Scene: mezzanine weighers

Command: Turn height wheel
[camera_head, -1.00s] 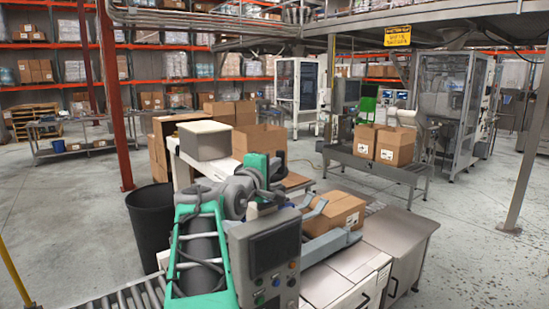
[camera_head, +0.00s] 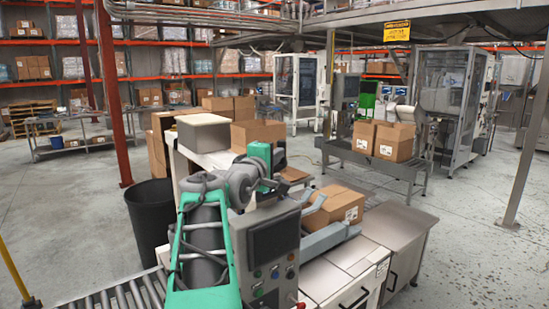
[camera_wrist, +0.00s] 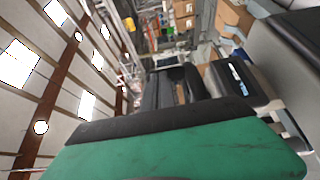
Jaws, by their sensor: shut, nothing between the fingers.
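My gripper (camera_head: 280,158) is raised above the case-sealing machine, at the end of my arm. In the head view it is small and partly behind my green wrist. In the wrist view its dark fingers (camera_wrist: 176,86) are together with nothing held, beyond my green and black housing. The machine has a grey control panel (camera_head: 270,245) with a dark screen and small buttons, partly behind my arm. I cannot make out a height wheel in either view; it may be hidden. A small red knob (camera_head: 299,304) shows at the bottom edge, and I cannot tell what it belongs to.
A carton (camera_head: 335,204) lies on the machine behind the panel. A grey box (camera_head: 204,134) stands on a white bench behind my arm. A black bin (camera_head: 149,215) is at left, and a roller conveyor (camera_head: 115,297) runs at lower left. Floor at right is open.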

